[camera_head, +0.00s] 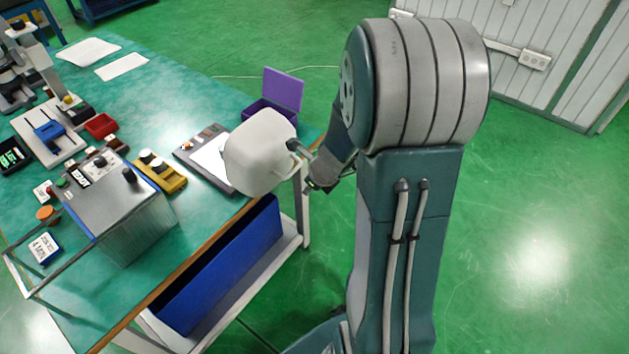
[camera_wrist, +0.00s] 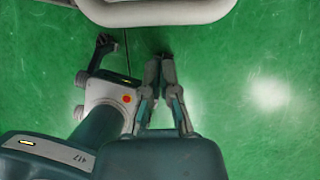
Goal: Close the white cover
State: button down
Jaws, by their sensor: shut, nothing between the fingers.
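The white cover (camera_head: 259,150) is a rounded, box-like shell. It stands raised and tilted at the right edge of the green table, beside a flat grey device with a white panel (camera_head: 209,158). The cover hides part of that device, and its hinge cannot be made out. In the wrist view a pale rounded edge, apparently the cover (camera_wrist: 165,14), crosses the top. My gripper (camera_wrist: 160,60) is shut and empty, with its fingertips a little below that edge. In the head view my gripper (camera_head: 298,150) is close to the cover's right side, partly hidden by my arm; contact cannot be told.
A purple box (camera_head: 283,92) with a raised lid stands behind the cover. A yellow holder (camera_head: 160,174) and a grey metal box (camera_head: 120,210) stand to the left. A blue bin (camera_head: 220,262) sits below the table edge. The green floor at right is clear.

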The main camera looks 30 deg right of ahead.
aim_at(272, 163)
jog(key=shift+w+a+r, duration=0.25)
jog(key=shift+w+r, duration=0.4)
jog(key=shift+r, duration=0.1)
jog(key=shift+w+a+r, duration=0.25)
jog(key=shift+w+r, duration=0.4)
jog(key=shift+r, duration=0.1)
jog(key=shift+d+r, duration=0.1)
jog(key=shift+d, duration=0.05)
